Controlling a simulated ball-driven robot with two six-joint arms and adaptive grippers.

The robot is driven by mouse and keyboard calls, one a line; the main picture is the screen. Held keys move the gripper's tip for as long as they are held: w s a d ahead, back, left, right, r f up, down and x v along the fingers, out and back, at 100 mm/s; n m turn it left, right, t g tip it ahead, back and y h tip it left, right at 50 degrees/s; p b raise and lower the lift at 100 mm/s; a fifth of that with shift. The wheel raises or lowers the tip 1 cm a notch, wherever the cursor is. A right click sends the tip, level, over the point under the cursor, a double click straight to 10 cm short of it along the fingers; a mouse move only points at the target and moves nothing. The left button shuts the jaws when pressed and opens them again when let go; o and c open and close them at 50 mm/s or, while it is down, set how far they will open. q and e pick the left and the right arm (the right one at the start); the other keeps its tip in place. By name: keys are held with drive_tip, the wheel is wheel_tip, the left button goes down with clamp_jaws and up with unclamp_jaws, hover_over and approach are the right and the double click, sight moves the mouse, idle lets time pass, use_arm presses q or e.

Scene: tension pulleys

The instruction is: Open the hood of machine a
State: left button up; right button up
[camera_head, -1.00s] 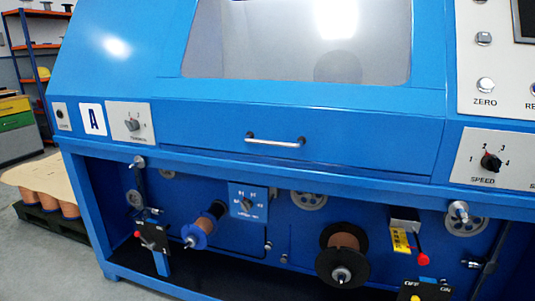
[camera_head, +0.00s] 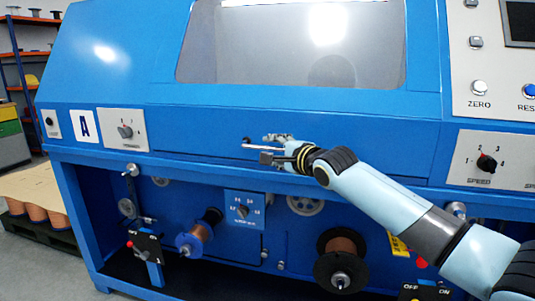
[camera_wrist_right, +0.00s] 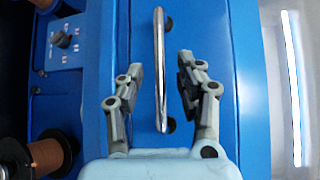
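The blue machine bears a label A (camera_head: 82,123) at its left. Its hood (camera_head: 300,110) is a blue panel with a large window (camera_head: 292,50), and it looks shut. A metal bar handle (camera_head: 258,146) is fixed low on the hood. My right gripper (camera_head: 268,148) is at the handle in the head view. In the right wrist view my right gripper (camera_wrist_right: 159,60) is open, with one finger on each side of the handle (camera_wrist_right: 159,75). Gaps show between the fingers and the bar. My left gripper is not in view.
Below the hood are a blue spool (camera_head: 197,234), a copper spool (camera_head: 341,255) and a small dial panel (camera_head: 244,209). A control panel with a speed knob (camera_head: 486,163) is at the right. Shelves and a pallet of spools (camera_head: 38,210) stand at the left.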

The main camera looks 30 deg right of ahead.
sight(270, 149)
drive_tip(key=shift+w+d+f+b, duration=0.1)
drive_tip(key=shift+w+f+b, duration=0.1)
drive_tip(key=shift+w, duration=0.7)
drive_tip(key=shift+w+d+f+b, duration=0.1)
drive_tip(key=shift+w+b, duration=0.1)
drive_tip(key=shift+w, duration=0.65)
clamp_jaws()
